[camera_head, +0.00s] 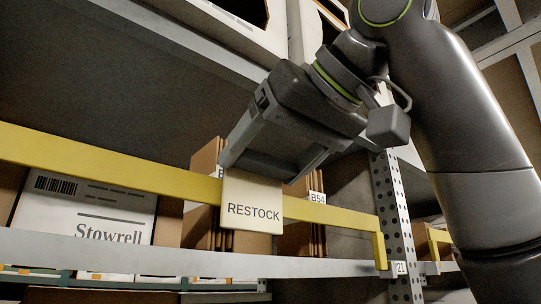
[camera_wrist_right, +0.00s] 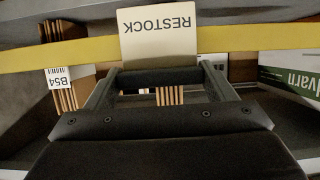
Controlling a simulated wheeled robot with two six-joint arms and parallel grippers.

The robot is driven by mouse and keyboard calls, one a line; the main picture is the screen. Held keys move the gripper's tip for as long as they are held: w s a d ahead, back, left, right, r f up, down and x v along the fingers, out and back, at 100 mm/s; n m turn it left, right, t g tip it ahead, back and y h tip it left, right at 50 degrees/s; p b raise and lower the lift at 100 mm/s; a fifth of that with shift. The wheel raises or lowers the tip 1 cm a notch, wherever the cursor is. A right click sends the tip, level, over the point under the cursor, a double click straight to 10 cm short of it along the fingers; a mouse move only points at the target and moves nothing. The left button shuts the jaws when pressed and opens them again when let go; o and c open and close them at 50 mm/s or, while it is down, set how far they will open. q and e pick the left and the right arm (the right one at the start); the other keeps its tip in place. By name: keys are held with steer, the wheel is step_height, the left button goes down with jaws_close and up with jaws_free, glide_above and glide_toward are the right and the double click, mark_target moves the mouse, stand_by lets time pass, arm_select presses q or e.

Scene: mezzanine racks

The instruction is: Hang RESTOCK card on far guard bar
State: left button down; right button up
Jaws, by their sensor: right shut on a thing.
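The cream RESTOCK card (camera_head: 252,212) is upright in front of the yellow guard bar (camera_head: 130,178), covering a short stretch of it near its right part. My right gripper (camera_head: 264,172) is above the bar and shut on the card's top edge, which it hides. In the right wrist view the card (camera_wrist_right: 158,32) appears upside down beyond the gripper (camera_wrist_right: 160,76), with the bar (camera_wrist_right: 60,54) passing behind it. I cannot tell whether the card touches or hooks over the bar. My left gripper is out of view.
A perforated grey upright (camera_head: 393,210) stands right of the bar's end, with another short yellow bar (camera_head: 438,243) beyond it. Behind the guard bar are a white Stowrell box (camera_head: 88,225) and brown cartons (camera_head: 204,200). A grey shelf (camera_head: 130,60) runs above.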

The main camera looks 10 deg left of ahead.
steer(key=shift+f+b, duration=0.8)
steer(key=shift+f, duration=0.15)
steer(key=o, duration=1)
